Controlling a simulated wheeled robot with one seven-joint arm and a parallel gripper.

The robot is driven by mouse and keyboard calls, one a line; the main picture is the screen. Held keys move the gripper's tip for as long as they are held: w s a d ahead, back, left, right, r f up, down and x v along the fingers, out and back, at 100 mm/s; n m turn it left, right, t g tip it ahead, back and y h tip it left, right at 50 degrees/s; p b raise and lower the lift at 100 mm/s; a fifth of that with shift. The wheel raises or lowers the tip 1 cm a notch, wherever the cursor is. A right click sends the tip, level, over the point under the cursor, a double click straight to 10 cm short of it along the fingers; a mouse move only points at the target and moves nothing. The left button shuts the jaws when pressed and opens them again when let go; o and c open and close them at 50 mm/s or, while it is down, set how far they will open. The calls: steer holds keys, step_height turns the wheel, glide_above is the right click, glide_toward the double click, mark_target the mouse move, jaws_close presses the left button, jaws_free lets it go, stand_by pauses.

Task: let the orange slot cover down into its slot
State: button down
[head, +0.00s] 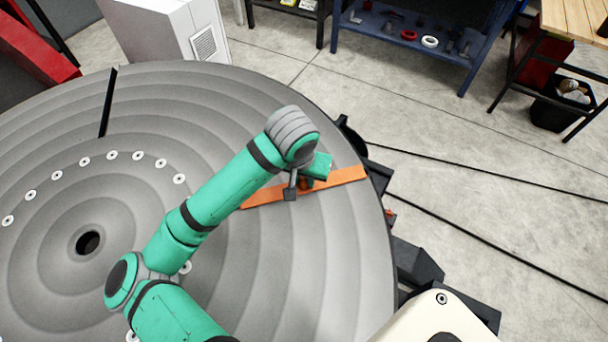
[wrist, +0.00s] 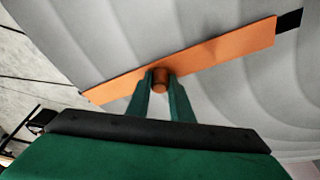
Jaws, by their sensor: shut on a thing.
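The orange slot cover (head: 343,178) is a long flat strip lying along the right side of the big grey disc (head: 215,95). In the wrist view the cover (wrist: 215,54) runs slantwise, with a round orange knob (wrist: 161,78) at its middle. My gripper (wrist: 160,84) is shut on the knob, a finger on each side. In the head view my gripper (head: 305,182) is partly hidden by my wrist. A short dark piece of the slot (wrist: 289,20) shows past the cover's upper right end. I cannot tell whether the cover is above the slot or in it.
Another dark, open slot (head: 108,102) lies at the disc's upper left. White ring-like fittings (head: 112,155) and a central hole (head: 89,242) mark the disc. A white cabinet (head: 170,28) and a blue workbench (head: 420,35) stand behind. Black cables (head: 480,175) cross the floor.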

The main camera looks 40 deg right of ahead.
steer(key=shift+f, duration=0.3)
steer(key=c, duration=1)
jaws_free()
steer(key=shift+w+d+v, duration=0.1)
steer(key=shift+d+v, duration=0.1)
steer(key=shift+v, duration=0.95)
steer(key=shift+w+d+v, duration=0.1)
steer(key=shift+d+v, duration=0.05)
steer(key=shift+v, duration=1)
steer(key=shift+w+d+v, duration=0.1)
steer(key=shift+d+v, duration=0.1)
steer(key=shift+v, duration=0.95)
steer(key=shift+a+r, duration=0.1)
steer(key=shift+r, duration=0.05)
